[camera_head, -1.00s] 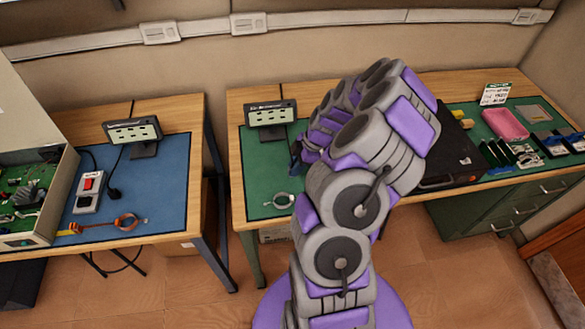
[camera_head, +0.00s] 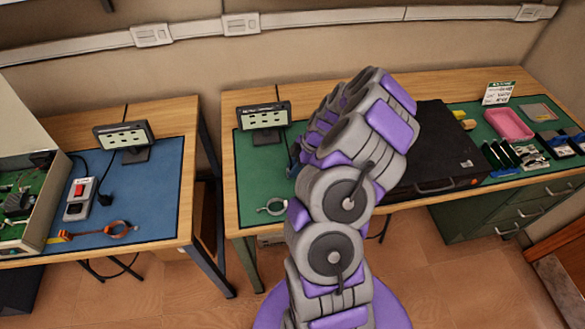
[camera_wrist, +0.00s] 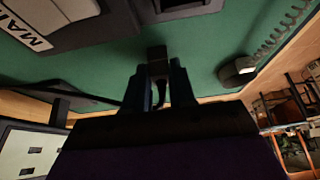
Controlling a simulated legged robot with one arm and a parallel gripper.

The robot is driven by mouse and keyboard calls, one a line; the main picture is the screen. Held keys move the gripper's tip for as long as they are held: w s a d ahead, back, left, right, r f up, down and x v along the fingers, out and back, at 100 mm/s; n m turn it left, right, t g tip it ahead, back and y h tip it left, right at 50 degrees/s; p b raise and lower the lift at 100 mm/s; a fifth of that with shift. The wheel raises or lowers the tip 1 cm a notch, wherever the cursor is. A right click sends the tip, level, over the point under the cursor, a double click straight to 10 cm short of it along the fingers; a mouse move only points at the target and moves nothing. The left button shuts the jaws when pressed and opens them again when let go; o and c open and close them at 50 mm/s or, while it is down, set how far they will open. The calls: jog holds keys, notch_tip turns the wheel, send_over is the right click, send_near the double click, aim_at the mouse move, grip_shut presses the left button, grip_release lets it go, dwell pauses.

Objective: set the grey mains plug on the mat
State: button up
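My gripper (camera_wrist: 160,85) shows in the wrist view with its two dark blue fingers on either side of a small dark block, possibly the grey mains plug (camera_wrist: 157,57). A thin dark lead seems to run from the block down between the fingers. Shadow hides whether the fingers press on it, and its colour is unclear. The green mat (camera_wrist: 200,60) lies beyond the fingers; in the head view the green mat (camera_head: 256,178) covers the right bench, and my arm hides the gripper's tips there.
A display (camera_head: 264,117) stands behind the mat. A grey cable ring (camera_head: 274,206) lies at its front, and a black case (camera_head: 435,150) stands right of my arm. A grey unit marked "MAI" (camera_wrist: 50,15) is near the gripper. The left bench holds a red-switched box (camera_head: 80,198).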

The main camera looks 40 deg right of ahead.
jog(key=o, duration=0.3)
jog(key=shift+d+f, duration=0.1)
jog(key=shift+d, duration=0.2)
jog(key=shift+o, duration=0.6)
jog(key=shift+a, duration=0.35)
jog(key=shift+a+r, duration=0.3)
jog(key=shift+a, duration=0.65)
jog(key=d+r, duration=0.2)
jog(key=s+d+r+p, duration=0.1)
jog(key=d, duration=0.1)
jog(key=shift+r, duration=0.4)
notch_tip(320, 180, up, 7)
jog(key=s+p, duration=0.2)
jog(key=s+a+r+m+g, duration=0.1)
jog(key=a+r, duration=0.6)
jog(key=a, duration=0.4)
jog(key=a+r+m+g, duration=0.1)
jog(key=a+r, duration=0.7)
jog(key=a, duration=0.4)
jog(key=s+a+r+m+g+h, duration=0.2)
jog(key=s+a+m, duration=0.1)
jog(key=s+a, duration=0.5)
jog(key=s+m+h, duration=0.2)
jog(key=s+m, duration=0.4)
jog(key=s, duration=0.8)
jog(key=shift+s+d+m, duration=0.3)
jog(key=shift+d+m, duration=0.1)
jog(key=shift+d, duration=0.05)
